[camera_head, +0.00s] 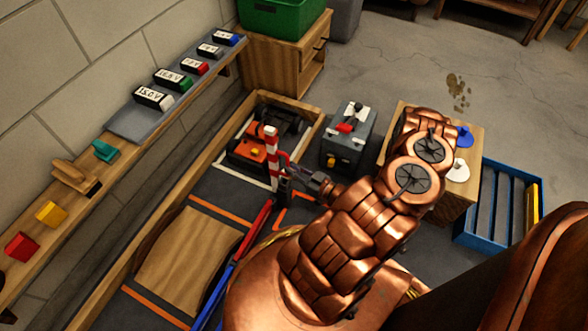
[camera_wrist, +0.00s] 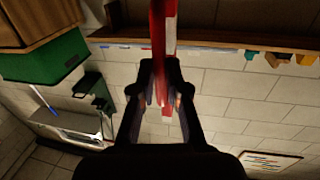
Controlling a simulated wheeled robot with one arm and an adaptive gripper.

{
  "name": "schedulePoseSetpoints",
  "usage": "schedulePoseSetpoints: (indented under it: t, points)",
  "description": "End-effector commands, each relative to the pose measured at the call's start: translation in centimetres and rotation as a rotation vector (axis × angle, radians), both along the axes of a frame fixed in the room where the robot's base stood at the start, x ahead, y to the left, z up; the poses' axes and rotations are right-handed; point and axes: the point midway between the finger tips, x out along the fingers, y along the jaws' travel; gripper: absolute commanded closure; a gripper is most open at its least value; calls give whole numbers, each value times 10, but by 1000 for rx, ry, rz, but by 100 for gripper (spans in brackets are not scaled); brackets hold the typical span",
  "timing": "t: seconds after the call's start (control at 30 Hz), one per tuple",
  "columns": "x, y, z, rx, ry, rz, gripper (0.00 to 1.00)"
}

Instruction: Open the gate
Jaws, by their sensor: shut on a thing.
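The gate is a red-and-white striped bar (camera_head: 271,146) standing steeply up beside the track in the head view. It also shows in the wrist view (camera_wrist: 163,30), running up from between my fingers, with its striped end below them. My gripper (camera_head: 289,184) reaches in from the right in the head view, at the lower part of the bar. In the wrist view my gripper (camera_wrist: 160,68) is shut on the bar. The bar's foot is partly hidden by my gripper.
An orange-and-black racecar (camera_head: 248,152) sits in the walled track behind the bar. A wooden ramp (camera_head: 187,262) lies in the track at left. A grey box with a red switch (camera_head: 346,140) stands right of the racecar. A wall shelf (camera_head: 128,123) holds labelled packs.

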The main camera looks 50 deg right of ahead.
Motion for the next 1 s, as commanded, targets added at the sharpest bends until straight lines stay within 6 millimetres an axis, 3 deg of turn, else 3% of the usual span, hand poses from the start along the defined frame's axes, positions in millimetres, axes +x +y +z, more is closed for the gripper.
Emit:
schedulePoseSetpoints:
  t: [0.1,0.13,0.33,0.73,1.0]
  points:
    - [0,0,-1,0,3,1,100]
    - [0,0,-1,0,3,1,83]
    - [0,0,-1,0,2,0,62]
    - [-3,-1,0,0,1,-2,61]
    - [-25,-4,0,0,0,-5,61]
